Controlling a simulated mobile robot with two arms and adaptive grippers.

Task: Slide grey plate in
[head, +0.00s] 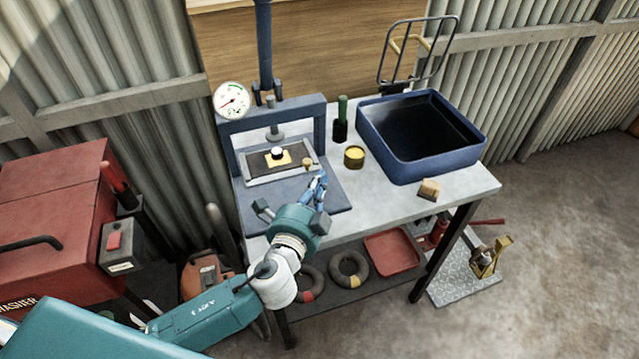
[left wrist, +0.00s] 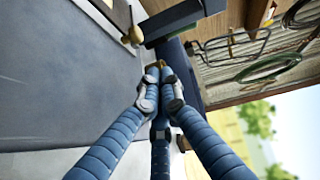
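The grey plate (head: 252,179), with a light rim and a dark middle, lies on the blue-grey bed of the press (head: 228,148), partly beneath its frame. A yellow piece (head: 271,159) with a round white-topped part sits on it. A small brass-coloured knob (head: 307,162) is at its right side; the knob (left wrist: 133,36) also shows in the left wrist view. My left gripper (head: 320,182) is just in front of the knob, apparently not touching it. Its blue fingers (left wrist: 160,72) come together at the tips, with no held object clearly visible. My right gripper is out of view.
A blue bin (head: 420,165), a yellow tin (head: 354,156), a green-handled tool (head: 342,118) and a small wooden block (head: 429,189) stand on the bench to the right. A pressure gauge (head: 232,100) is at the press's left. The front of the press bed is mostly clear.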

